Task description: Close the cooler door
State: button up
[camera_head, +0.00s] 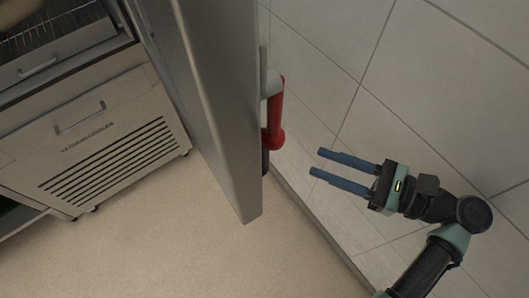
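The cooler door (205,90) is a thick grey panel standing open, seen nearly edge-on in the upper middle of the head view. Its red handle (275,118) on a grey mount is on the door's right face. My gripper (316,162) has two blue fingers, parallel and apart, with nothing between them. It is to the right of and slightly below the handle, pointing left toward the door, and does not appear to touch it. The inside of the cooler is not clearly visible.
A grey unit with a vented lower panel (110,150) and a shelf rack above stands at the left. A tiled wall (330,40) is close behind the handle and my arm. The beige floor (180,240) is clear below the door.

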jog(key=shift+m+y, duration=0.5)
jog(key=shift+y, duration=0.1)
jog(key=x, duration=0.4)
jog(key=s+x, duration=0.1)
jog(key=x, duration=0.6)
jog(key=shift+s+a+f, duration=0.15)
jog(key=shift+a+f, duration=0.2)
jog(key=shift+a, duration=0.35)
grip_shut()
dwell(0.5)
